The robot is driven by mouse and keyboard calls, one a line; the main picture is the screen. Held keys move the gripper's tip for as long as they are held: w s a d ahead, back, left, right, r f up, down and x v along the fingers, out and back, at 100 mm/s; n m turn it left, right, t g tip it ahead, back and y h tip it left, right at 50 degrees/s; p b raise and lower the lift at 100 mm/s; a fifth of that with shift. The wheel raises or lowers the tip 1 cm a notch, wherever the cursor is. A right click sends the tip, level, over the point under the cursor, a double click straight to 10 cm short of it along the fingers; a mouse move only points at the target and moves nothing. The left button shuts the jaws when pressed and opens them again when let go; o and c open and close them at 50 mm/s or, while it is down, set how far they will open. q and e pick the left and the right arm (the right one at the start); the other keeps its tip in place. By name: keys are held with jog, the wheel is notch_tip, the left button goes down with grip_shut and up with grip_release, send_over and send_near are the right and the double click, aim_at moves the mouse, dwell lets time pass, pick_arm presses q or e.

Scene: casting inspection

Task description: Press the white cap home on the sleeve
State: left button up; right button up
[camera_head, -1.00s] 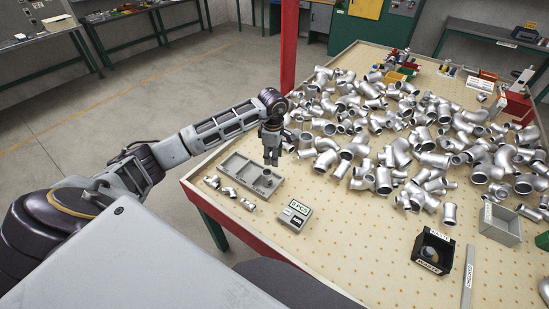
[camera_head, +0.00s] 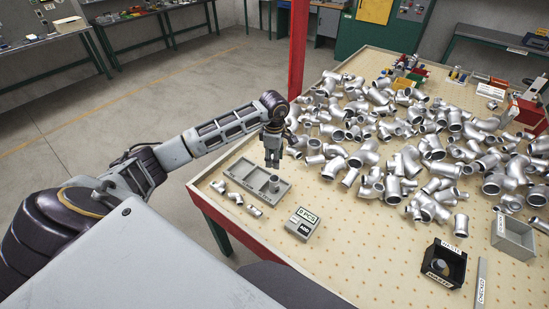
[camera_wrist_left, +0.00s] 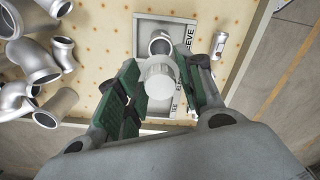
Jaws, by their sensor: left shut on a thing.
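My left gripper (camera_head: 272,164) hangs fingers down over the grey tray (camera_head: 248,174). The left wrist view shows it shut on the white cap (camera_wrist_left: 159,82), a pale round piece between the green finger pads. The sleeve (camera_head: 274,183), a short grey metal tube, stands in the tray just below the fingertips. Its round mouth (camera_wrist_left: 160,44) shows past the cap in the left wrist view, beside tray lettering ending in "EVE". The cap and sleeve look apart, with the cap partly hiding the sleeve. My right gripper is in neither view.
Many silver pipe fittings (camera_head: 400,140) cover the back of the table. A black waste bin (camera_head: 443,264) stands front right. The front middle is clear.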

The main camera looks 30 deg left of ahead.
pick_arm(q)
jog(key=shift+f+b, duration=2.4)
jog(key=shift+f, duration=0.45)
jog(key=shift+f, duration=1.8)
dwell(1.6)
jog(key=o, duration=1)
jog(key=shift+c, duration=0.2)
jog(key=shift+r, duration=0.2)
notch_tip(320, 180, up, 12)
jog(key=shift+f, duration=0.2)
